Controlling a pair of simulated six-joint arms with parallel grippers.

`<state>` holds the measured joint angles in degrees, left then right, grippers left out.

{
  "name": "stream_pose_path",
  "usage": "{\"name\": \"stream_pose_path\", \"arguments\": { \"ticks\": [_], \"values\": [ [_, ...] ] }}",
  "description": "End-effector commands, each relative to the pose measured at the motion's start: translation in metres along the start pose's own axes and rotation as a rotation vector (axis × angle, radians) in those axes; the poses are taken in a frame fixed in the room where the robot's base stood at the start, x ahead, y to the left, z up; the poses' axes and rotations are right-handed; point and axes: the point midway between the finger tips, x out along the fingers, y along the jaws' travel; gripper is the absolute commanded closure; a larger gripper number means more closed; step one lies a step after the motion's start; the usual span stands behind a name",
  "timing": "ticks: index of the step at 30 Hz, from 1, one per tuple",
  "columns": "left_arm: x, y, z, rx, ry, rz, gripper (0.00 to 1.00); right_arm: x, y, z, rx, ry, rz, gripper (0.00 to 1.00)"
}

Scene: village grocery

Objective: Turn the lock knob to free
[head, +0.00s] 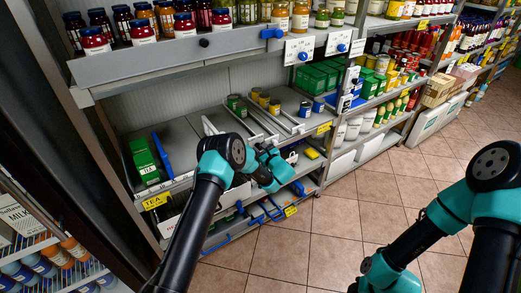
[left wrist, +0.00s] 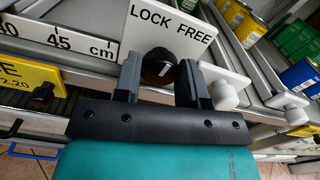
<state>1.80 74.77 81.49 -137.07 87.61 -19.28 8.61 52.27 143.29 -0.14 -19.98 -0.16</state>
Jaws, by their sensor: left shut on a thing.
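The lock knob (left wrist: 160,66) is a dark round knob with a short pale mark on its face. It sits under a white sign (left wrist: 172,25) reading LOCK on the left and FREE on the right. The mark stands nearly upright, leaning slightly right in the left wrist view. My left gripper (left wrist: 158,80) has one dark finger on each side of the knob and is shut on it. In the head view my left gripper (head: 279,166) is at the lower shelf's front edge, and the arm hides the knob. My right arm shows at the right, but its fingertips are out of view.
White knobs (left wrist: 223,95) stand close right of the gripper. A centimetre scale (left wrist: 70,40) and a yellow price tag (left wrist: 30,80) are to the left. Cans (head: 262,99) and a green box (head: 144,160) stand on the shelf. The tiled aisle (head: 340,230) is clear.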

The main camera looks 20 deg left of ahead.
Motion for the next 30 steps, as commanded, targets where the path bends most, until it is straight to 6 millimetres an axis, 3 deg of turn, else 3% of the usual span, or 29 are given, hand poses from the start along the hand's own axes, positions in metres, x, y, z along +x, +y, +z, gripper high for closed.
{"name": "stream_pose_path", "arguments": {
  "ticks": [18,30],
  "values": [
    [-0.0005,-0.0008,-0.0006,0.540,0.000,-0.001,0.86,0.0000,0.0000,0.0000,0.000,0.000,0.000,0.57],
    [-0.0006,-0.0009,-0.0008,0.674,0.000,-0.001,0.86,0.0000,0.0000,0.0000,0.000,0.000,0.000,0.57]
  ]
}}
